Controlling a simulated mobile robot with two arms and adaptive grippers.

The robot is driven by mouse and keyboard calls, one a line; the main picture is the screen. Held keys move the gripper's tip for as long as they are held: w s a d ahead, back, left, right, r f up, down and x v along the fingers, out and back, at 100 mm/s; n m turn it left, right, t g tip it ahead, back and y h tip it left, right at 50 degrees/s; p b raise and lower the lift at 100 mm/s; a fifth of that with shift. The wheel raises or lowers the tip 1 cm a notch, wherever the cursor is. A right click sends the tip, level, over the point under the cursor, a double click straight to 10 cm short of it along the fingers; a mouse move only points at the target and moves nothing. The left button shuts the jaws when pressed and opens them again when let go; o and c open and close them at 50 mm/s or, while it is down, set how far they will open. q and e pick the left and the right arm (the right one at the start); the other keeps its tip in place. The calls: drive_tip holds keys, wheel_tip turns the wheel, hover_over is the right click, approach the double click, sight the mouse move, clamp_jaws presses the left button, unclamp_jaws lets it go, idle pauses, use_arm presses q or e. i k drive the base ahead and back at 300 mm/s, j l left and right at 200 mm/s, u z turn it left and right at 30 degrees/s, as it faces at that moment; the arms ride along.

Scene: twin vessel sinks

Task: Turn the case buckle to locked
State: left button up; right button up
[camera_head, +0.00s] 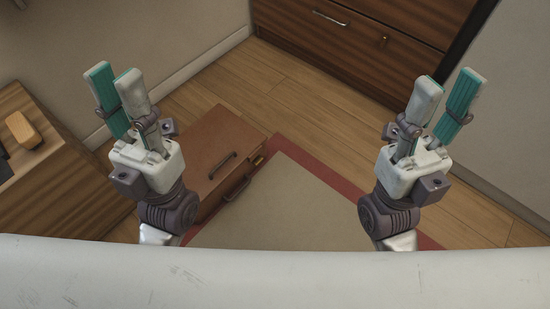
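A brown case (208,138) rests low behind my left gripper, with a dark handle (222,165) on its near right side. A second dark handle-like bar (238,188) shows below it. My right gripper (449,82) is raised, open and empty, well right of the case.
A grey mat with a red border (300,200) lies on the wooden floor (320,115). A dark wood drawer unit (345,50) stands at the back. A wooden cabinet (50,190) at left bears a tan block (22,130). A wall closes the right side.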

sight(256, 162)
drive_tip(key=i+l+z, duration=0.2)
drive_tip(key=l, duration=0.3)
drive_tip(key=i+l+z, duration=0.15)
drive_tip(key=i+l, duration=0.25)
drive_tip(key=i+l+u, duration=0.15)
drive_tip(key=i+u, duration=0.2)
drive_tip(key=i+l+u, duration=0.25)
drive_tip(key=i+u, duration=0.35)
drive_tip(key=u, duration=0.3)
drive_tip(key=i+l+u, duration=0.15)
drive_tip(key=u, duration=0.35)
drive_tip(key=i+l+u, duration=0.15)
drive_tip(key=u, duration=0.35)
drive_tip(key=i+l+u, duration=0.1)
drive_tip(key=l+u, duration=0.25)
drive_tip(key=u, duration=0.15)
drive_tip(key=i+l+u, duration=0.1)
drive_tip(key=l+u, duration=0.5)
drive_tip(key=u, duration=0.2)
drive_tip(key=l+u, duration=0.4)
drive_tip(key=j, duration=0.1)
